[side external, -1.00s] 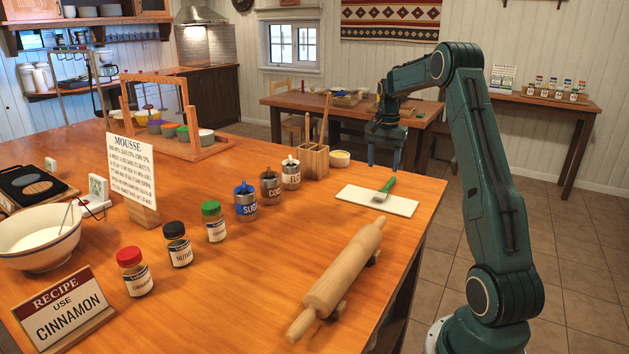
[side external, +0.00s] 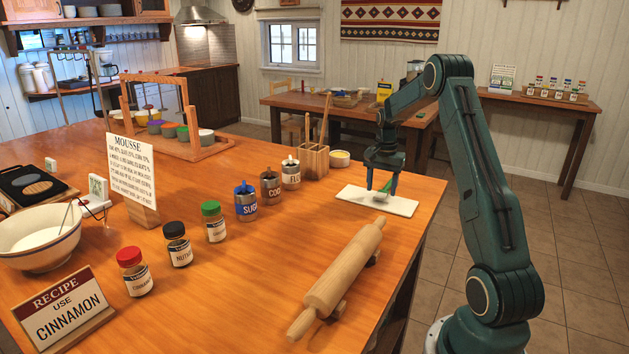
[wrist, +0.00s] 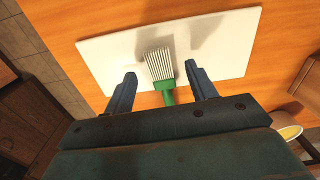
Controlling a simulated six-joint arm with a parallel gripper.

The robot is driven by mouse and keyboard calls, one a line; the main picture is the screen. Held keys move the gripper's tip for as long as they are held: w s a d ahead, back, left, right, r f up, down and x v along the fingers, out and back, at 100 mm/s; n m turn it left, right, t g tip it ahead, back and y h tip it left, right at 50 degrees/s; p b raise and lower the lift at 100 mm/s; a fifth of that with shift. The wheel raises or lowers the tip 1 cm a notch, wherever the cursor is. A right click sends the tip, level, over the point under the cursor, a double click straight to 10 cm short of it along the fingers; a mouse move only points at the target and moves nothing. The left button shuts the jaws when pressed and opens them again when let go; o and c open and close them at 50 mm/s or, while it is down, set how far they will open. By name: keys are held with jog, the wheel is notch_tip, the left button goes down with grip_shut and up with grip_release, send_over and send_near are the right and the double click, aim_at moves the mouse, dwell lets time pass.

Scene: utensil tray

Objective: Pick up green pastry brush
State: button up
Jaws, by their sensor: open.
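The green pastry brush (side external: 383,191) lies on a white board (side external: 403,208) at the table's right edge, partly hidden by my gripper. My gripper (side external: 381,196) is open and points down over the brush. In the wrist view, the pale bristles (wrist: 158,65) and the green handle (wrist: 168,97) show between the two blue fingers of my gripper (wrist: 162,85). The fingers are apart, one on each side of the brush. The rest of the handle is hidden under the gripper body. I cannot tell whether the fingertips touch the board (wrist: 105,55).
A rolling pin (side external: 340,275) rests in front of the board. A wooden utensil holder (side external: 314,160) and a small yellow-filled bowl (side external: 340,158) stand behind it. Labelled tins (side external: 270,187) stand to the left. The wood between tins and rolling pin is clear.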

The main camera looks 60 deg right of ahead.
jog(key=shift+f, duration=1.1)
jog(key=c, duration=1.2)
jog(key=shift+o, duration=0.2)
jog(key=shift+r, duration=0.2)
notch_tip(320, 180, up, 28)
jog(key=shift+f, duration=0.2)
